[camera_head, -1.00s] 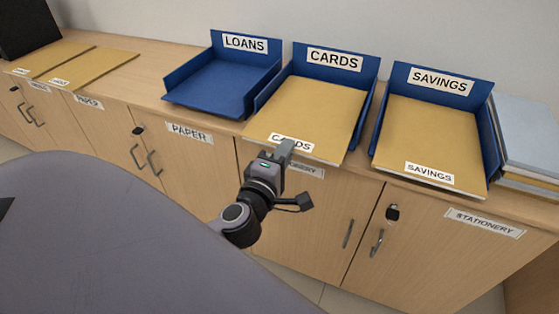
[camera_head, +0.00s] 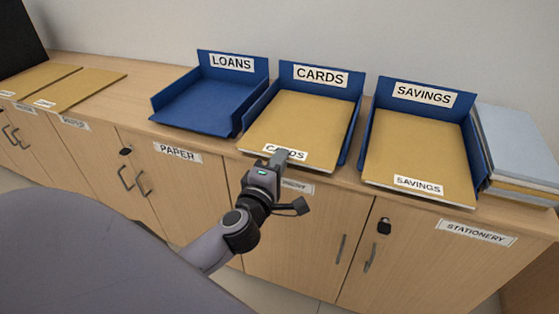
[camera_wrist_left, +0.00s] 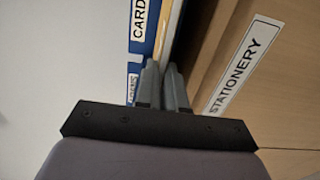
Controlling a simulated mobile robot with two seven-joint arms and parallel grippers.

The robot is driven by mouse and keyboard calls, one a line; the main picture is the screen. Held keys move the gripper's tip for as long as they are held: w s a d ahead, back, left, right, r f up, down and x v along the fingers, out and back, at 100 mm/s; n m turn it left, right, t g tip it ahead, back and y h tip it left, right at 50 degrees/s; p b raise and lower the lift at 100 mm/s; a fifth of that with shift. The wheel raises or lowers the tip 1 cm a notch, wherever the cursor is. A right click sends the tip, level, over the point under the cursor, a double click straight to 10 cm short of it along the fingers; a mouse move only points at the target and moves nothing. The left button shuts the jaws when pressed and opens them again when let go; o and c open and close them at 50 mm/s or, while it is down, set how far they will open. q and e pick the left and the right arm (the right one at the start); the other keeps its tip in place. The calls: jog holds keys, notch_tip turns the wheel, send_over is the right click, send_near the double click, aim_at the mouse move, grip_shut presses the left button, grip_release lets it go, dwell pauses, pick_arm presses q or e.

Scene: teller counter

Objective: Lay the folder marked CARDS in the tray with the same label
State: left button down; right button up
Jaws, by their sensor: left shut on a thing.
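The tan CARDS folder (camera_head: 300,120) lies in the blue tray marked CARDS (camera_head: 352,88), its labelled front edge toward me. My left gripper (camera_head: 283,155) is shut on the folder's front edge and covers part of its label. In the left wrist view my left gripper's fingers (camera_wrist_left: 164,78) are close together at the folder's thin edge (camera_wrist_left: 172,32). The CARDS tray's label (camera_wrist_left: 138,20) is partly cut off there. Whether the folder's front rests fully on the tray floor cannot be told. My right gripper is not in view.
An empty blue LOANS tray (camera_head: 205,105) stands left of the CARDS tray. The SAVINGS tray (camera_head: 470,125) on the right holds a tan SAVINGS folder (camera_head: 418,145). Stacked folders (camera_head: 515,145) lie at the far right. Two tan folders (camera_head: 85,92) lie at the left.

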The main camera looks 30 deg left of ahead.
pick_arm(q)
jog(key=c, duration=1.1)
grip_release()
jog(key=shift+c, duration=0.2)
jog(key=v, duration=0.7)
jog(key=shift+s+d, duration=0.1)
